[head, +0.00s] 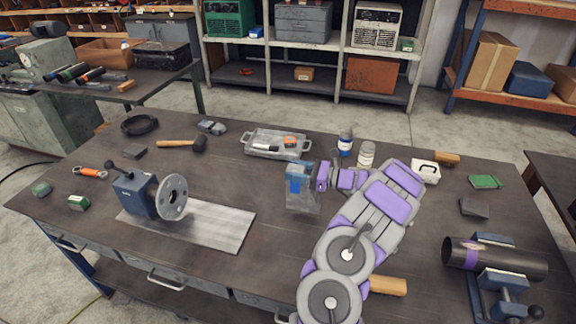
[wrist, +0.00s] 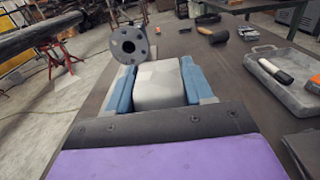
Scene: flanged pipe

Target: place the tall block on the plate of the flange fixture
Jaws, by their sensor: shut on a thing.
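The flange fixture (head: 140,195) stands on the left of the workbench, with a round grey flange disc (head: 173,197) with bolt holes. Its bare metal plate (head: 215,226) lies flat and extends to the right. The disc (wrist: 130,45) shows ahead in the wrist view, beyond my gripper. My gripper (head: 300,180) is right of the plate, apart from it, with blue fingers shut on the pale grey tall block. In the wrist view the block (wrist: 158,84) sits between both fingers. Its lower end is hidden there.
A grey tray (head: 277,144) with small items lies behind my gripper. A mallet (head: 183,144) and a black ring (head: 140,124) lie behind the fixture. A dark pipe (head: 495,258) on a blue stand is at the right. The bench between gripper and plate is clear.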

